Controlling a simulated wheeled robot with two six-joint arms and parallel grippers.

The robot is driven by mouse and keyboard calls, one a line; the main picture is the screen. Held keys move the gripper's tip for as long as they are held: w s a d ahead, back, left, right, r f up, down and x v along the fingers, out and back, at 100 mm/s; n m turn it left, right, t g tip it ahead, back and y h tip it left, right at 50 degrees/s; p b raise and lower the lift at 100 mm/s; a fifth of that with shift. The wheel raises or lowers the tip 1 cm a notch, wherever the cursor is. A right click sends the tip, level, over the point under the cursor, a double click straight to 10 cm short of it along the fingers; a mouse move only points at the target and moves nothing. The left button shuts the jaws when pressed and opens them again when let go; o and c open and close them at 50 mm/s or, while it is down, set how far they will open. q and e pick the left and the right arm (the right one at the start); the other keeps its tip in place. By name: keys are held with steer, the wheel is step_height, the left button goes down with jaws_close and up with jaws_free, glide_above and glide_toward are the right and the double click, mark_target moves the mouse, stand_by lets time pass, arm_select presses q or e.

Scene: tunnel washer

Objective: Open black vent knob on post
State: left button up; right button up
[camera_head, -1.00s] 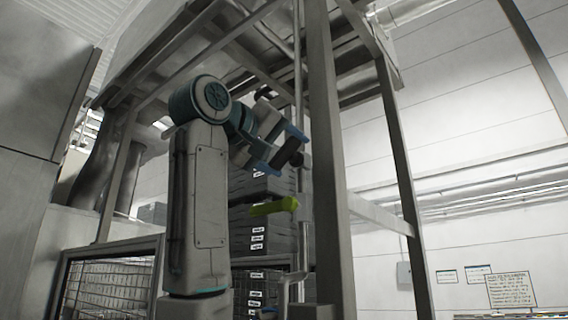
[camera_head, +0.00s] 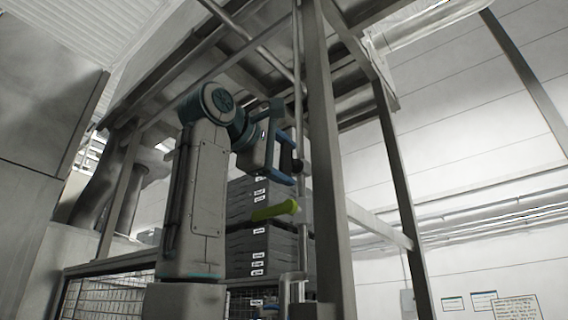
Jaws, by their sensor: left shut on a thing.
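The black vent knob (camera_head: 287,158) is on the slim upright post (camera_head: 302,225) beside the thick grey column. It stands close to vertical. A round dark hub (camera_head: 299,166) shows just to its right, against the post. My left gripper (camera_head: 286,160) has its blue fingers around the knob and is shut on it. The fingers hide part of the knob.
A yellow-green lever (camera_head: 274,210) sticks out left from the same post, below the knob. Stacked grey crates (camera_head: 248,247) stand behind. The thick grey column (camera_head: 328,190) is close on the right.

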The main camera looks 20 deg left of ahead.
arm_select(q)
steer(key=shift+n, duration=0.4)
stand_by(0.3)
steer(key=o, duration=1)
steer(key=shift+s+a+f+b, duration=0.15)
steer(key=shift+s+b, duration=0.1)
steer(key=shift+b, duration=0.15)
steer(key=b+v, duration=0.4)
steer(key=v, duration=0.6)
